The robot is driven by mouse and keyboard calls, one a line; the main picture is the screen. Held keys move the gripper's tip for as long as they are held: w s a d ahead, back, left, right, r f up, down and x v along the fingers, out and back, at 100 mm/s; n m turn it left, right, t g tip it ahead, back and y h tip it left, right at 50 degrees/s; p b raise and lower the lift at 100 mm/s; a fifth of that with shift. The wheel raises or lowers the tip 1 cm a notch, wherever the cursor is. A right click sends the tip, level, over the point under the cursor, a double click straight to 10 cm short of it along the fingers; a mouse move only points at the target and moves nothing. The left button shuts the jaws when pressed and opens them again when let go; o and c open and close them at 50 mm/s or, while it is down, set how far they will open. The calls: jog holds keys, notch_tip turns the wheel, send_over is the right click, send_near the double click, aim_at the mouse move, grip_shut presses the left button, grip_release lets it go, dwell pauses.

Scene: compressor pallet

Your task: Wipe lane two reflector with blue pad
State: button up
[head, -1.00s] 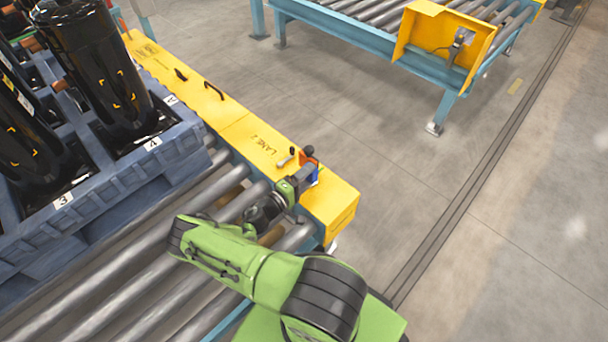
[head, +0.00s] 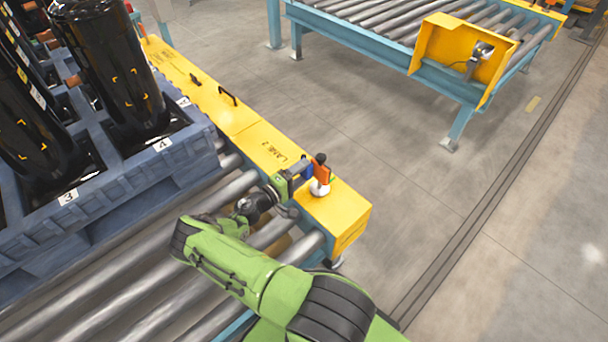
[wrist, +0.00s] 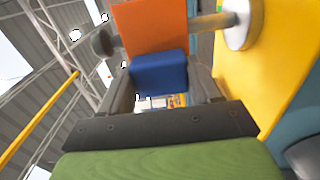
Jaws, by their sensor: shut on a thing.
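My gripper (wrist: 163,95) is shut on the blue pad (wrist: 160,73), which sits between the jaw tips; a bit of blue also shows in the head view (head: 307,171). An orange plate (wrist: 150,25), apparently the lane two reflector, stands on a grey post with a white round base and a dark knob; it also shows in the head view (head: 319,173). The pad is at the plate's near face and hides its lower part. I cannot tell whether they touch. The post stands on the yellow rail cover (head: 340,212) marked LANE 2.
A blue pallet (head: 120,185) with black compressors stands on the rollers (head: 110,290) at left. Another roller conveyor with a yellow guard (head: 440,45) is at the back. The floor to the right is clear.

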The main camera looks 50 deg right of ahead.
jog(key=a, duration=0.6)
jog(key=shift+w, duration=0.3)
jog(key=shift+w+a, duration=0.15)
jog(key=shift+a, duration=1.35)
